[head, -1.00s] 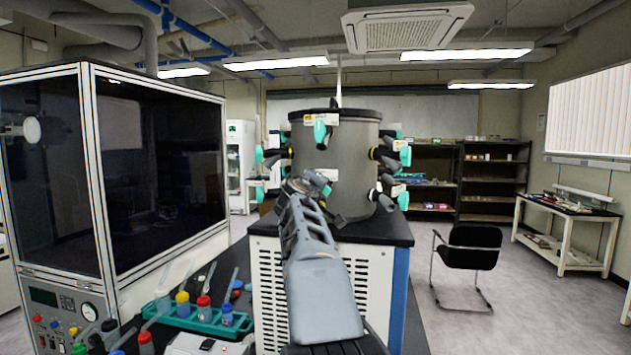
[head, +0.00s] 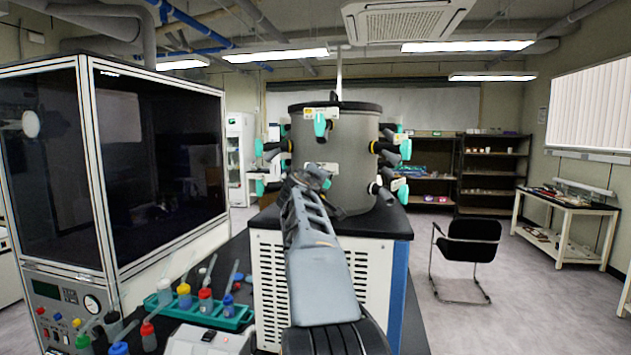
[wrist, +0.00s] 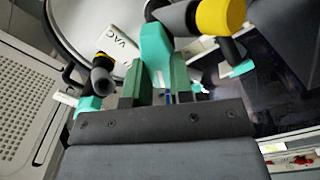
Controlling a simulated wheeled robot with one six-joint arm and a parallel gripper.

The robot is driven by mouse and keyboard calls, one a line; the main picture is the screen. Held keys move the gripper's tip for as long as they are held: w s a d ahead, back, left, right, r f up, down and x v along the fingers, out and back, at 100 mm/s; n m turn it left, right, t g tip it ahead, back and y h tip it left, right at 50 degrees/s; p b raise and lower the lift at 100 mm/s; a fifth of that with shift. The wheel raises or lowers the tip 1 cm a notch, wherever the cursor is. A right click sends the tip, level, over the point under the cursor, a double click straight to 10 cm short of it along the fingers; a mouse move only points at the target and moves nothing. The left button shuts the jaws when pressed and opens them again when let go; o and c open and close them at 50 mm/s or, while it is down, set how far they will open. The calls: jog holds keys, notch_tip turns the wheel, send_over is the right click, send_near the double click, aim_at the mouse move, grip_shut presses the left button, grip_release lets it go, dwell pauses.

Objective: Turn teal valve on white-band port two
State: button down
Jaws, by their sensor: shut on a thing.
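The grey cylindrical chamber (head: 345,165) carries ports with teal valves around its side. My gripper (wrist: 155,72) has its green fingers on either side of a teal valve handle (wrist: 155,45) and is shut on it. In the head view my arm covers the held valve, and I cannot make out that port's band. A white-banded port (head: 373,188) with a teal valve (head: 403,193) shows at the chamber's lower right.
Beside the gripper in the wrist view are a yellow-banded port (wrist: 220,14) and a VAC label (wrist: 121,38). A glass-fronted cabinet (head: 155,165) stands left, with a teal rack of bottles (head: 225,322) before it. A black chair (head: 470,245) stands on open floor at right.

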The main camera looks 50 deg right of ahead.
jog(key=shift+f+m+b, duration=0.1)
jog(key=shift+m+b, duration=0.2)
jog(key=shift+b, duration=0.1)
jog(key=shift+s+d+r+m+b, duration=0.1)
jog(key=shift+m+b, duration=1.05)
jog(key=shift+m, duration=0.7)
jog(key=shift+s+d+r+m+b, duration=0.1)
jog(key=shift+m+b, duration=1.1)
jog(key=shift+m, duration=0.6)
jog(key=shift+s+m+b, duration=0.1)
jog(key=shift+m+b, duration=1.05)
jog(key=shift+m, duration=0.7)
jog(key=c, duration=1)
grip_release()
jog(key=shift+a, duration=0.1)
